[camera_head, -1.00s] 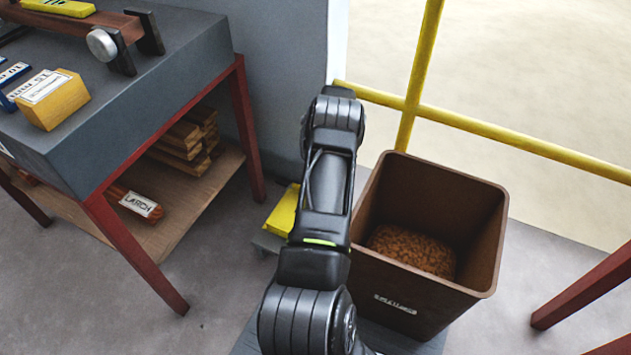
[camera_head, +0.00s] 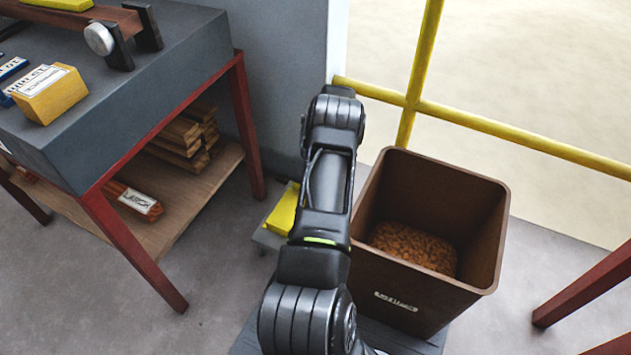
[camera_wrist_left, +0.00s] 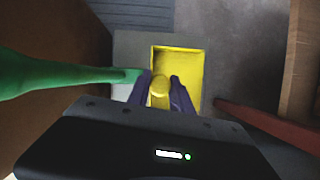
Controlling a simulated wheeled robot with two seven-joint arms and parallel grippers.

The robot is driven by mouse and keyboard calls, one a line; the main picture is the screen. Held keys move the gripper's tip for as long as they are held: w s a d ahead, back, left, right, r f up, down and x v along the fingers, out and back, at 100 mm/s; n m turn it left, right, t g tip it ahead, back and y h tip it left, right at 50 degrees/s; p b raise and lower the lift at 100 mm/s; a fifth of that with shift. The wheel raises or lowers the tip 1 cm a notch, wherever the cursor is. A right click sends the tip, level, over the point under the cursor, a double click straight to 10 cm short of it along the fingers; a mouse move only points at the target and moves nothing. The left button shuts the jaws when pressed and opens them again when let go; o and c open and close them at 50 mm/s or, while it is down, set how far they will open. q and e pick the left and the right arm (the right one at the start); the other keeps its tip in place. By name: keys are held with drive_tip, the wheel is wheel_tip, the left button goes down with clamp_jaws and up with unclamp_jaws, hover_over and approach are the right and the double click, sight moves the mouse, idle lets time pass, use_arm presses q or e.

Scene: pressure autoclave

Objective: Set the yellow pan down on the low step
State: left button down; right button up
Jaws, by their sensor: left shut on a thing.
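The yellow pan (camera_head: 284,212) shows in the head view left of my arm, which hides part of it. In the left wrist view the pan (camera_wrist_left: 190,65) is a yellow rectangle with a raised rim and a round yellow grip (camera_wrist_left: 159,87). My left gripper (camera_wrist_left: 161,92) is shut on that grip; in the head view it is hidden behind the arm. The low step (camera_head: 268,239) is a small grey slab showing just under the pan's near edge, and also left of the pan in the wrist view (camera_wrist_left: 131,50). I cannot tell whether pan and step touch. My right gripper is not in view.
A brown bin (camera_head: 415,290) with brown granules stands right of my arm. A red-legged grey bench (camera_head: 150,95) with a wooden lower shelf (camera_head: 185,205) stands at left. A yellow railing (camera_head: 500,138) runs behind. A green bar (camera_wrist_left: 60,75) crosses the wrist view at left.

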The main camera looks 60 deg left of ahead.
use_arm(q)
drive_tip(key=shift+f, duration=0.1)
drive_tip(key=c, duration=1.1)
unclamp_jaws()
drive_tip(key=shift+w+a+r, duration=0.1)
drive_tip(key=shift+w+r, duration=0.05)
drive_tip(key=shift+r, duration=0.4)
drive_tip(key=p+v, duration=0.4)
drive_tip(key=v, duration=0.2)
drive_tip(key=shift+w+a+r, duration=0.1)
drive_tip(key=shift+w+r, duration=0.05)
drive_tip(key=shift+r, duration=0.15)
